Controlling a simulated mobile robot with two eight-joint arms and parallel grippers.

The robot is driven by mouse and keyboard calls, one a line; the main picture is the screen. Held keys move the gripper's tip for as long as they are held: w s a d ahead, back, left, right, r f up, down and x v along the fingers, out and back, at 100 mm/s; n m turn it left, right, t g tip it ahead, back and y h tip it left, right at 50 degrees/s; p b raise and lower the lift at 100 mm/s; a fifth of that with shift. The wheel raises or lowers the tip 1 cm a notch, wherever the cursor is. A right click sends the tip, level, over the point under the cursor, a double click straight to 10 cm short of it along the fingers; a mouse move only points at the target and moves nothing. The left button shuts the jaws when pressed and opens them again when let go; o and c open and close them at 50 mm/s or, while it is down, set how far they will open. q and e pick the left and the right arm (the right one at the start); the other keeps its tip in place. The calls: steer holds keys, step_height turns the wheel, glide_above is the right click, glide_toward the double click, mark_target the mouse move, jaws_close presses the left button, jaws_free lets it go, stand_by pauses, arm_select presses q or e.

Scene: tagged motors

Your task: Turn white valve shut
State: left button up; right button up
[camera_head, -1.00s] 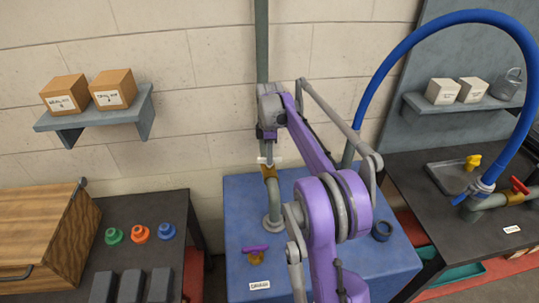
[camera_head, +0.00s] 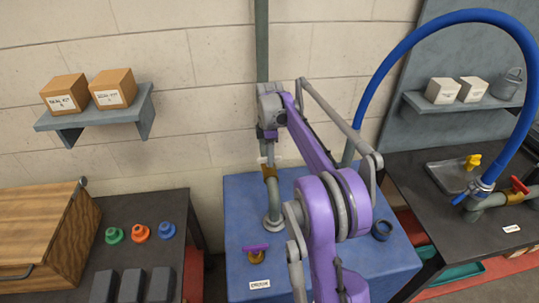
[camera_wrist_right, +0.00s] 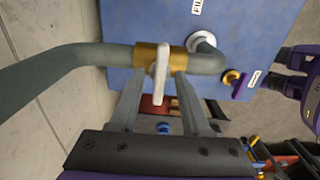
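The white valve handle (camera_head: 262,160) sits on a brass valve body (camera_head: 269,173) on the grey pipe that rises from the blue bench. My right gripper (camera_head: 268,155) is right above it and partly hides it. In the right wrist view the white handle (camera_wrist_right: 160,75) lies across the pipe, over the brass body (camera_wrist_right: 146,56). The fingers of my right gripper (camera_wrist_right: 160,85) are open, one on each side of the handle, with a visible gap on both sides.
A purple-handled valve (camera_head: 256,250) stands at the front of the blue bench (camera_head: 325,275), with a dark ring (camera_head: 382,230) to the right. A red valve handle (camera_head: 519,186) and blue hose (camera_head: 420,30) are on the right. The wall is close behind the pipe.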

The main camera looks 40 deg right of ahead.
step_height(320, 180, up, 11)
steer(key=p, duration=0.1)
stand_by(0.6)
steer(key=shift+f, duration=0.1)
